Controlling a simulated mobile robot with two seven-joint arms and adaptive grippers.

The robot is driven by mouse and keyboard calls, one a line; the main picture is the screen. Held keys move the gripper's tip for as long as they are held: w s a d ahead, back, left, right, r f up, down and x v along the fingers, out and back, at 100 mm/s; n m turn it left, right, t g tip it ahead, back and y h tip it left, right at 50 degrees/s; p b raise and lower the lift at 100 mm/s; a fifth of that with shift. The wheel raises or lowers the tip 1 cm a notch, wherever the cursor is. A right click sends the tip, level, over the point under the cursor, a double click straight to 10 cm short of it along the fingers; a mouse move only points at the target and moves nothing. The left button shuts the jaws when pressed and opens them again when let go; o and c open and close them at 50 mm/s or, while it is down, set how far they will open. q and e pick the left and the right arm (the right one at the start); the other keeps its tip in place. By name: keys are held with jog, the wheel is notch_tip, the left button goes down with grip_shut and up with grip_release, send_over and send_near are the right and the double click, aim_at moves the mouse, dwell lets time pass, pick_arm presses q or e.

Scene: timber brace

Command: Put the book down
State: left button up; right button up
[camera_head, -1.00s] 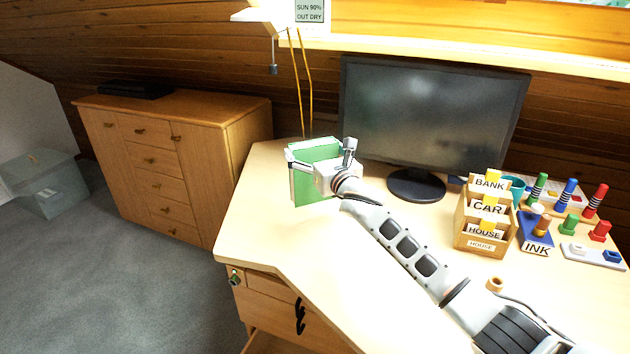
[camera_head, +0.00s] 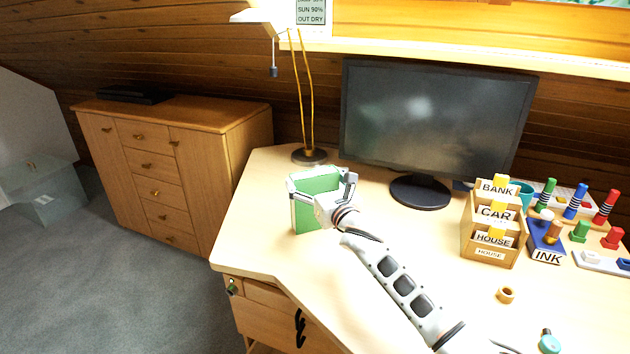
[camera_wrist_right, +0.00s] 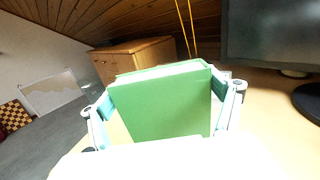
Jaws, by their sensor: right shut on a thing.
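The green book (camera_head: 304,214) stands upright at the left part of the desk (camera_head: 262,196) in the head view. My right gripper (camera_head: 322,192) is shut on it, with one finger on each side. In the right wrist view the book (camera_wrist_right: 162,105) fills the middle between the two fingers, its pale page edge on top. The book's lower edge is hidden in the wrist view, and I cannot tell for sure whether it touches the desk. My left gripper is not in view.
A monitor (camera_head: 432,112) stands behind and right of the book. A lamp base (camera_head: 309,156) is behind it. A card box (camera_head: 490,245), an ink block (camera_head: 546,240) and colored pegs are at the right. The desk's left edge is close to the book.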

jog(key=o, duration=1.9)
jog(key=shift+f, duration=0.1)
